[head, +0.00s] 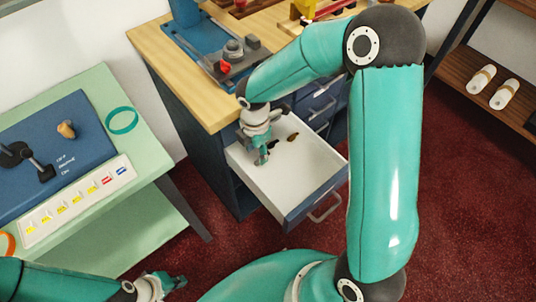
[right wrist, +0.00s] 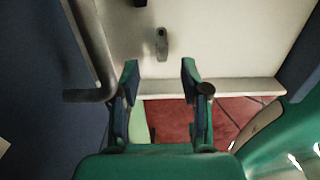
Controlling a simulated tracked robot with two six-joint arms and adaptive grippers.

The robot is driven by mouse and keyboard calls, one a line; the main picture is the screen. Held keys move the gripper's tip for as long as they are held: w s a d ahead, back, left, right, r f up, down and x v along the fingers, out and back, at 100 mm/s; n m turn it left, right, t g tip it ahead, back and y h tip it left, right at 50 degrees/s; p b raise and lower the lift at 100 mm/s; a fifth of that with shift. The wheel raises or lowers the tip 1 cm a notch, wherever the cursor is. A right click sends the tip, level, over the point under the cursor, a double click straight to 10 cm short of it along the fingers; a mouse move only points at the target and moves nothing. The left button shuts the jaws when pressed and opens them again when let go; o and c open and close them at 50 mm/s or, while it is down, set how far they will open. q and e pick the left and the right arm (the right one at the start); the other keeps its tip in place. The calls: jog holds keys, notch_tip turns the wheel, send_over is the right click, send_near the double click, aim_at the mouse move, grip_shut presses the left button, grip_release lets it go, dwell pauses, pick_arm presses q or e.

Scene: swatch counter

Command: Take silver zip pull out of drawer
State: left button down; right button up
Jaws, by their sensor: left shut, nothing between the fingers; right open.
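The drawer (head: 312,165) is pulled out of the blue cabinet and has a white inside. My right gripper (head: 261,158) is open, pointing down into its left part. In the right wrist view a small silver zip pull (right wrist: 161,45) lies on the white drawer floor, just beyond the open fingertips (right wrist: 159,72) and roughly centred between them; nothing is held. I cannot make out the zip pull in the head view, where my right gripper may hide it. My left gripper (head: 172,284) is shut and empty at the bottom left, away from the drawer.
A brownish piece (head: 293,136) and a dark piece (head: 273,143) also lie in the drawer. The drawer walls are close around my right gripper. The wooden counter (head: 163,68) is above, a green table (head: 95,85) stands at left, and a shelf (head: 453,75) at right.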

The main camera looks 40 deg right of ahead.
aim_at(257, 163)
notch_tip(257, 163, down, 4)
jog(key=shift+a+r, duration=0.15)
jog(key=c, duration=0.8)
jog(key=shift+r, duration=0.1)
